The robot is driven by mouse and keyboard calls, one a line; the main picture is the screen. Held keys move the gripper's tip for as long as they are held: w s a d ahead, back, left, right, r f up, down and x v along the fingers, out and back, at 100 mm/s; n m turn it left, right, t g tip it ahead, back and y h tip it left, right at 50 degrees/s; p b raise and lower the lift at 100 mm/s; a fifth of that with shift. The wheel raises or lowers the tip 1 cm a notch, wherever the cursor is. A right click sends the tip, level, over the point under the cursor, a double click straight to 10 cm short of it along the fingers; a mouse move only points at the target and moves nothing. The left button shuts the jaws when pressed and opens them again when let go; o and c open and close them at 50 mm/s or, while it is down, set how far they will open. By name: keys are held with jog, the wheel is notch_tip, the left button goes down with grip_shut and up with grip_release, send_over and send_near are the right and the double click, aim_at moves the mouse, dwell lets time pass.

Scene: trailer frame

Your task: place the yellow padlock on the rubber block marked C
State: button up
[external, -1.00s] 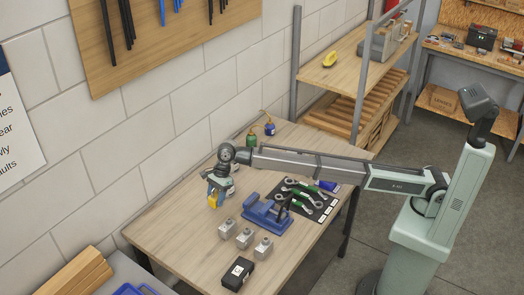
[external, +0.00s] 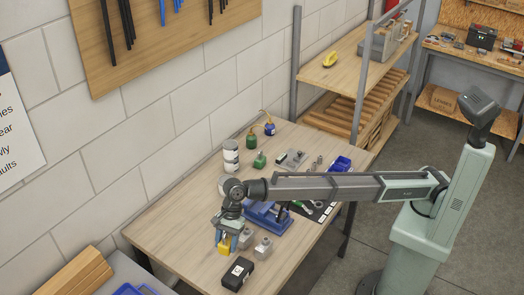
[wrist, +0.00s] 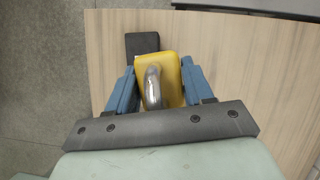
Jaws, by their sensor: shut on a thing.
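My gripper (external: 224,238) is shut on the yellow padlock (external: 224,248) and holds it near the front part of the workbench. In the wrist view the padlock (wrist: 173,72), with its silver shackle, sits between my two blue fingers (wrist: 155,90). The black rubber block (external: 237,273) with a white label lies to the lower right of the padlock, apart from it in the external view. Its label is too small to read. In the wrist view the black block (wrist: 142,42) shows just beyond the padlock, partly hidden by it.
Grey metal blocks (external: 263,247) stand close right of my gripper, partly hidden. A blue vise (external: 270,220) is behind them, under my arm. White cans (external: 231,155) and green and blue oilers (external: 251,141) stand at the back. The bench's left front (external: 180,240) is bare.

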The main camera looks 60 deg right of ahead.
jog(key=r+n, duration=0.1)
send_over(236, 275)
jog(key=d, duration=0.2)
jog(key=g, duration=0.1)
jog(key=shift+n+h, duration=0.3)
jog(key=shift+n, duration=0.2)
jog(key=shift+w+f, duration=0.15)
jog(key=shift+f, duration=2.4)
jog(key=shift+w+f, duration=0.15)
jog(key=shift+f, duration=2.35)
jog(key=shift+f, duration=0.1)
jog(key=o, duration=1.4)
jog(key=v, duration=1.2)
